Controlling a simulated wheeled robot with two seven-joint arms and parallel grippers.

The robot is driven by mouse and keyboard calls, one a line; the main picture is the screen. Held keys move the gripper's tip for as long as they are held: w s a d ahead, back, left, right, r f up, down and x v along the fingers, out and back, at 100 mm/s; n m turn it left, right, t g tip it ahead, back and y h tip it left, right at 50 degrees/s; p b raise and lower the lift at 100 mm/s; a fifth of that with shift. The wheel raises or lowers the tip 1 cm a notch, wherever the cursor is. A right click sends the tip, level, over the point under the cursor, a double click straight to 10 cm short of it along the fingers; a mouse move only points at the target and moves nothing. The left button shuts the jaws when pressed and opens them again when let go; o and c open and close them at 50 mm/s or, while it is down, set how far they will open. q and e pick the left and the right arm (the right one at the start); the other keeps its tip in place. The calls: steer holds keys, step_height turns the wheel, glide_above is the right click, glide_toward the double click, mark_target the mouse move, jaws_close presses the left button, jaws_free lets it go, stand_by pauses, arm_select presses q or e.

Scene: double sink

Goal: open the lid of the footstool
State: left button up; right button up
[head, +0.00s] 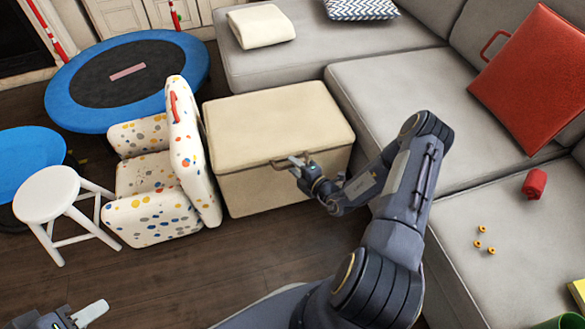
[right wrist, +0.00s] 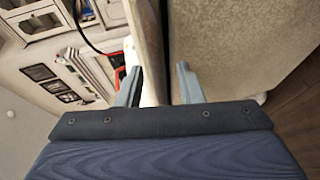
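The footstool (head: 270,186) is a beige upholstered box on the wooden floor, with a flat padded lid (head: 275,122) that looks shut. A handle (head: 280,161) sits at the front edge of the lid. My right gripper (head: 295,165) is at this handle, near the middle of the front edge. In the right wrist view, its fingers (right wrist: 158,88) are apart, with a narrow strip, the handle or lid edge, between them. Narrow gaps seem to show beside it; contact is unclear. The footstool's beige side (right wrist: 235,50) fills the right of that view. My left gripper (head: 85,315) is at the bottom left, away from the footstool.
A spotted child's armchair (head: 160,205) stands close against the footstool's left side. A grey sofa (head: 400,100) borders its right and back. A white stool (head: 48,193) and a blue trampoline (head: 75,115) are further left. Bare floor (head: 215,265) lies in front.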

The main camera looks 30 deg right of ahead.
steer(key=shift+w, duration=0.4)
jaws_close()
